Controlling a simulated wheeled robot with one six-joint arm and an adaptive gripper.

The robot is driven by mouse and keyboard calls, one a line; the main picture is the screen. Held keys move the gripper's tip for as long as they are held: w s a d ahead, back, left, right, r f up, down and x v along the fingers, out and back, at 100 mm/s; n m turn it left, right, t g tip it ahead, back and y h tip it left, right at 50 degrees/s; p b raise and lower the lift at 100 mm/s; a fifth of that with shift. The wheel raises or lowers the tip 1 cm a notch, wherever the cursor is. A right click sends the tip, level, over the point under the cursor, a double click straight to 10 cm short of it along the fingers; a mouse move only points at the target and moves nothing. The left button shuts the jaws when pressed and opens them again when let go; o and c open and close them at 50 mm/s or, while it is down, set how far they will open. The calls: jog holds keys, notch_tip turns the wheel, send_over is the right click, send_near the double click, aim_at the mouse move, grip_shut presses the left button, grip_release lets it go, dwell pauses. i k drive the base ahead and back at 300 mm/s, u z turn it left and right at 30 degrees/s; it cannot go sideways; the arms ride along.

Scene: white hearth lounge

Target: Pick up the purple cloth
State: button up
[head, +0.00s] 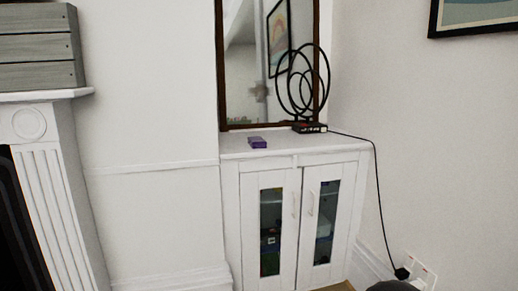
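A small purple folded item (257,142), which looks like the purple cloth, lies on top of the white cabinet (270,155), near its front left part. It sits in front of the dark-framed mirror (243,75). My gripper is not in this view.
A black ring-shaped lamp (303,85) stands on the cabinet right of the cloth, its cord running down to a wall socket (420,270). The cabinet has two glass-paned doors. A white fireplace (55,165) is at left. A dark rounded object (392,286) shows at the bottom edge.

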aim_at(257, 141)
jog(key=z, duration=0.3)
jog(key=i, duration=1.25)
jog(key=u, duration=0.1)
